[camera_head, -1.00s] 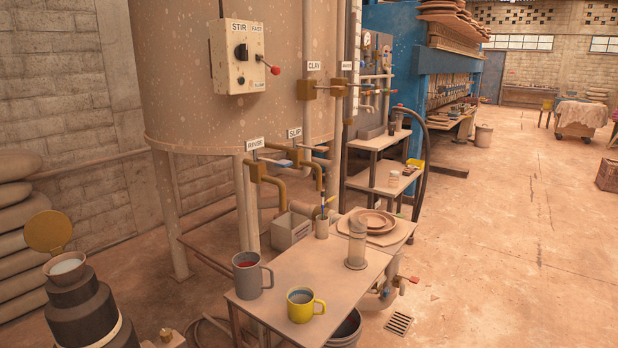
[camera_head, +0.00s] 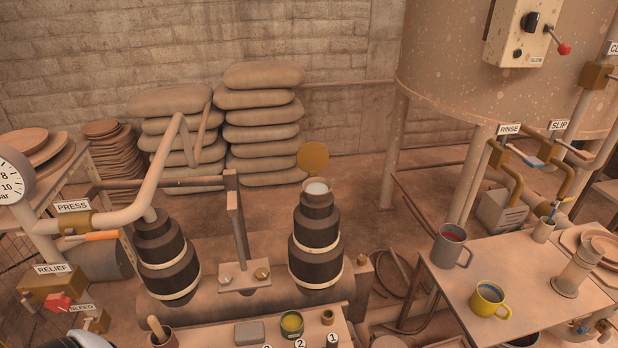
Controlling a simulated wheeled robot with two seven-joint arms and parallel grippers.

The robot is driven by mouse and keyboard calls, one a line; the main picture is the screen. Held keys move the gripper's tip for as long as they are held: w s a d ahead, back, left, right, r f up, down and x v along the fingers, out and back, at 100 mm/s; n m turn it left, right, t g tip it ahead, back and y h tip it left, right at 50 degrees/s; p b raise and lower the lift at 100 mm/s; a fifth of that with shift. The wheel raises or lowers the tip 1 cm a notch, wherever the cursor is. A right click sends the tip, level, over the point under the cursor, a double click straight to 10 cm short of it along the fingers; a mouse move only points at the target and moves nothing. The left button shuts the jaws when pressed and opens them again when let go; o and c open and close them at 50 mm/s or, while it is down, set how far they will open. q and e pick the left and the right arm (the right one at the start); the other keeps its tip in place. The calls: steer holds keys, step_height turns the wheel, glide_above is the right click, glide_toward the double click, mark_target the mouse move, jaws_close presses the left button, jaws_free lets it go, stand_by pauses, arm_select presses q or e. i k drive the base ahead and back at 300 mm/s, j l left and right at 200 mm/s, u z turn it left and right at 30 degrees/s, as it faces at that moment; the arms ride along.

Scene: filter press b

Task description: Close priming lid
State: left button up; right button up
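The priming lid looks to be the round brass disc (camera_head: 313,158). It stands tilted up, open, behind and above a small cup (camera_head: 317,188). The cup tops the right-hand dark stepped pump body (camera_head: 315,235), and pale liquid shows in its open mouth. The joint between lid and cup is too small to make out.
A second dark stepped body (camera_head: 165,260) with a pipe stands left of the cup, and an upright lever post (camera_head: 236,225) stands between them. A shelf (camera_head: 230,338) with small tins is in front. A table (camera_head: 530,318) with mugs (camera_head: 450,247) is at right.

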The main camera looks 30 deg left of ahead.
mark_target(312, 157)
steer(key=u, duration=1)
steer(key=z, duration=0.2)
steer(key=i+l, duration=0.05)
